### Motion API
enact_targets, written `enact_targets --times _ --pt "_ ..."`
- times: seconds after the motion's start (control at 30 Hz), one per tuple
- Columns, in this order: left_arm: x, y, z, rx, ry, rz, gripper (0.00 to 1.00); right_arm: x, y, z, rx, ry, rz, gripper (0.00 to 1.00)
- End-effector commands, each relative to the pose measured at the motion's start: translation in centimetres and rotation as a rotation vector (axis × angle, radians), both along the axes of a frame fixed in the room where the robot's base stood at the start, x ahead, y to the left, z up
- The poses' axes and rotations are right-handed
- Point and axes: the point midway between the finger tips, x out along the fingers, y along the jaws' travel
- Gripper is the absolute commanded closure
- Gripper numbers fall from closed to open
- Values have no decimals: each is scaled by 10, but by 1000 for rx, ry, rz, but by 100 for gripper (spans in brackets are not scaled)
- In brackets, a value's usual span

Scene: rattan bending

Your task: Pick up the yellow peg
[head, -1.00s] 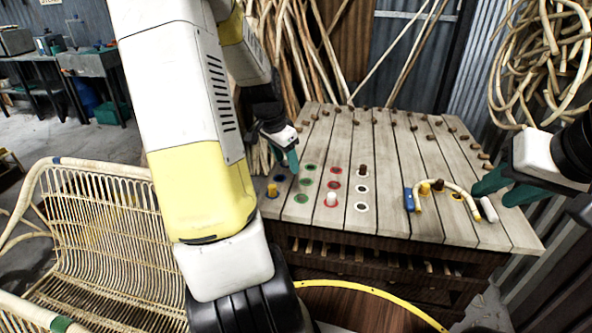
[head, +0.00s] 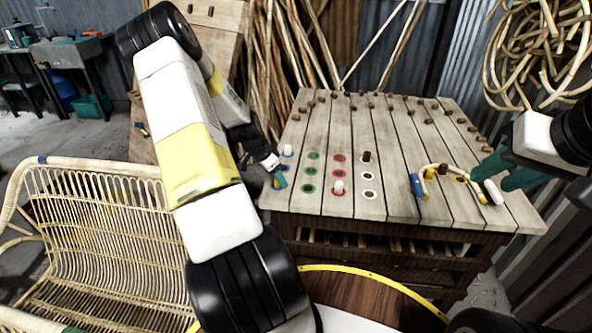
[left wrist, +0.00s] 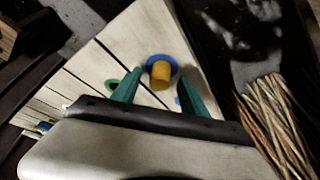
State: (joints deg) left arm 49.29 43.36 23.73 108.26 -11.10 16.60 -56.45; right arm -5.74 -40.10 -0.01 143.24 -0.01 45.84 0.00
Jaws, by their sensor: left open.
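The yellow peg (left wrist: 160,75) stands in a blue ring (left wrist: 176,68) on the slatted board, seen in the left wrist view. My left gripper (left wrist: 161,82) is open, with one teal finger on either side of the peg in that view; I cannot tell if they touch it. In the head view the left gripper (head: 278,180) is low over the board's left edge and mostly hides the peg.
Green (head: 309,172), red (head: 338,173) and white rings mark the board (head: 395,195). A white peg (head: 288,150) stands behind my left gripper, another (head: 338,187) in a red ring. A rattan bench (head: 110,220) stands left.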

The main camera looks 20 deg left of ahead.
Motion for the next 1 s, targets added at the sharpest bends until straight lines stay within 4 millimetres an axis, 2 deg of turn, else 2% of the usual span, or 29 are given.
enact_targets --times 0.1,0.33,0.6,1.0 --pt "3 -2 -8 0 0 0 48 0 0 0 0 0 0 64" --pt "3 -2 -9 1 0 0 48 0 0 0 0 0 0 64" --pt "3 -2 -9 0 0 1 100 0 0 0 0 0 0 64" --pt "3 -1 -4 2 -1 1 100 0 0 0 0 0 0 64"
